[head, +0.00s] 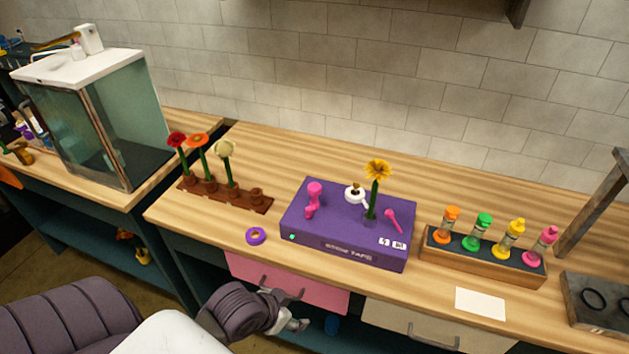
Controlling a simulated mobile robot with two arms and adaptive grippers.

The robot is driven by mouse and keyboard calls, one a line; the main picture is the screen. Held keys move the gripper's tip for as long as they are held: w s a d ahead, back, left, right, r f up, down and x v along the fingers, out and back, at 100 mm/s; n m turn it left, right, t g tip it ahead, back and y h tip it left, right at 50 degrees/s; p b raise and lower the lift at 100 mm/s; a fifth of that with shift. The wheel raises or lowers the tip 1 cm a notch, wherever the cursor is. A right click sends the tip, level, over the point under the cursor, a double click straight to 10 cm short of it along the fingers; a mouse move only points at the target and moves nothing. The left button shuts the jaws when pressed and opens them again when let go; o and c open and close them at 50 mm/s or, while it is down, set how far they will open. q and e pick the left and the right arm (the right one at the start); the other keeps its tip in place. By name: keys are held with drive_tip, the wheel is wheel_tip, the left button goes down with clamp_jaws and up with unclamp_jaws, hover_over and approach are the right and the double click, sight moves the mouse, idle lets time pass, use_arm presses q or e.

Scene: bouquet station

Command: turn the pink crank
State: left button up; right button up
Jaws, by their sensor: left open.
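A purple box (346,241) stands on the wooden counter. On its top left is a pink crank (314,194) with a thick upright knob and an arm reaching down to the box. A smaller pink lever (393,222) sits tilted at the box's right. A yellow flower (376,173) stands upright between them, beside a white round fitting (355,192). My left gripper (303,325) is open and empty, low in front of the counter edge by the pink drawer, well below and apart from the crank. My right gripper is not in view.
A purple tape roll (256,236) lies left of the box. A brown flower rack (230,197) stands behind it, and a wooden bottle holder (480,262) to the right. A white card (481,303) lies near the front. The pink drawer (288,284) has a protruding handle.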

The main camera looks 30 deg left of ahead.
use_arm(q)
drive_tip(key=w+a+r+t+h, duration=0.1)
drive_tip(key=w+a+r+t, duration=0.2)
drive_tip(key=w+a+r, duration=0.45)
drive_tip(key=t, duration=0.4)
approach(314, 187)
drive_tip(key=shift+n, duration=0.3)
drive_tip(key=p+x, duration=0.3)
drive_tip(key=x, duration=0.7)
drive_tip(key=shift+w+f, duration=0.1)
drive_tip(key=shift+w, duration=0.15)
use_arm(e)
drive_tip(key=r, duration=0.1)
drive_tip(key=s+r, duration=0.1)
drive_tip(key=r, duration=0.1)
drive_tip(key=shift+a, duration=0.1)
